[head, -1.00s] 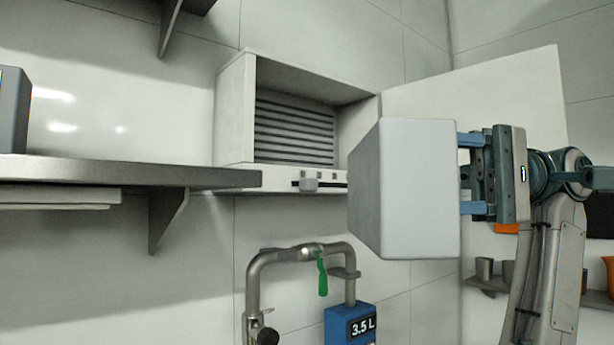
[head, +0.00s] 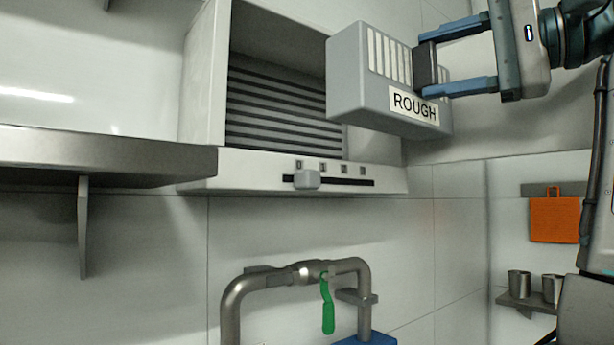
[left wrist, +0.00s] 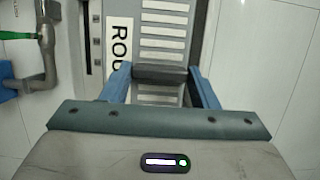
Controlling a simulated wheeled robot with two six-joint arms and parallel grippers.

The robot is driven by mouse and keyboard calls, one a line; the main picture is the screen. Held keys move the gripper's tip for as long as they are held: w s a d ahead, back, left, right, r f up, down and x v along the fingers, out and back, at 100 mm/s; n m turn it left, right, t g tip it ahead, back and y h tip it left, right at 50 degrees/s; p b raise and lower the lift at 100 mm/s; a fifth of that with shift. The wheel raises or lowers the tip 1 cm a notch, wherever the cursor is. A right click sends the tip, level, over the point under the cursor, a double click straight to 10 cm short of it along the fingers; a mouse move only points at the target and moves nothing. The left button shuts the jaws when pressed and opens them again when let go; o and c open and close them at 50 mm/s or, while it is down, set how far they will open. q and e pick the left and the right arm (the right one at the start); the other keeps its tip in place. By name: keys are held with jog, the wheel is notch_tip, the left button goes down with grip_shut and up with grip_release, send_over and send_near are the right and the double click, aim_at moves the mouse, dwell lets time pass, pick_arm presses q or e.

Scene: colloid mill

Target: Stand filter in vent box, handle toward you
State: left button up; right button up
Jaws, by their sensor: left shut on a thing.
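The filter (head: 360,85) is a grey block with white slots, a "ROUGH" label and a dark handle (head: 427,66). My left gripper (head: 424,72) is shut on the handle, which faces right and partly toward me in the head view. The filter is in the air before the right part of the vent box opening, hiding that part. The open vent box (head: 205,95) has dark louvres (head: 275,115) inside. In the left wrist view, the blue fingers (left wrist: 158,74) grip the handle across the slotted face (left wrist: 162,30). My right gripper is not in view.
A slider knob (head: 307,179) sits at 0 on the sill below the opening. A steel shelf (head: 110,155) juts out at left. Below are a bent pipe (head: 235,295) with a green lever (head: 328,308), and metal cups (head: 519,284) on a small shelf.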

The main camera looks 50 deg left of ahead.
aim_at(413, 67)
pick_arm(q)
jog(key=v, duration=0.1)
jog(key=b+v, duration=0.1)
jog(key=s+v, duration=0.1)
jog(key=v, duration=0.1)
jog(key=shift+w+d+r, duration=0.15)
jog(key=shift+r, duration=0.1)
jog(key=x, duration=0.8)
jog(key=shift+w+a+f, duration=0.1)
jog(key=shift+w+a, duration=0.1)
jog(key=shift+a, duration=0.2)
jog(key=s+a+f+p, duration=0.2)
jog(key=a+f, duration=0.1)
jog(key=a, duration=0.6)
jog(key=shift+f, duration=0.3)
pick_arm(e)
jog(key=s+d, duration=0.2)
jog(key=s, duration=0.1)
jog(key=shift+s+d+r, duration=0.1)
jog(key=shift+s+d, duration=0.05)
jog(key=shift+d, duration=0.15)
pick_arm(q)
jog(key=shift+s+a, duration=0.1)
